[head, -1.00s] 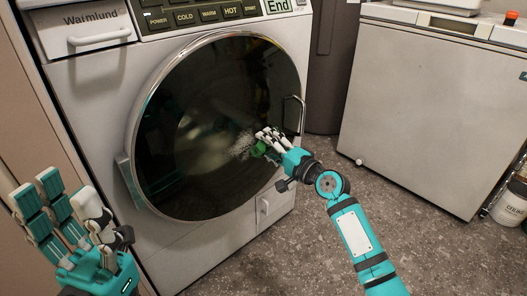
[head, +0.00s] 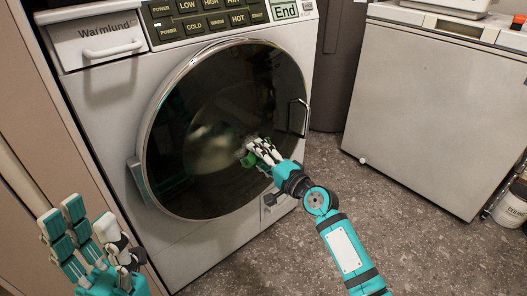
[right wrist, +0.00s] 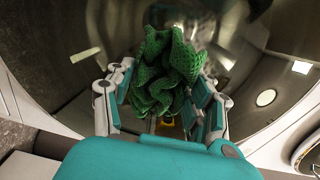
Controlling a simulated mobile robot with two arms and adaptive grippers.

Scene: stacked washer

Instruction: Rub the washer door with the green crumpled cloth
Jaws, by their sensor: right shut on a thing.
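The washer door (head: 190,110) is a round dark glass with a silver rim, shut on the white washer's front. My right gripper (head: 257,155) is at the lower right part of the glass. It is shut on the green crumpled cloth (head: 248,160), which sits between the fingers and the glass. The right wrist view shows the bunched cloth (right wrist: 168,70) between the fingers, against the reflecting door. I cannot tell for sure whether the cloth touches the glass. My left gripper (head: 85,235) is open and empty at the lower left, apart from the washer.
A door handle (head: 298,117) sticks out at the rim's right. The drawer (head: 100,42) and button panel (head: 215,20) are above the door. A white chest freezer (head: 430,110) stands at the right, with a white tub (head: 512,205) beside it. The floor between is clear.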

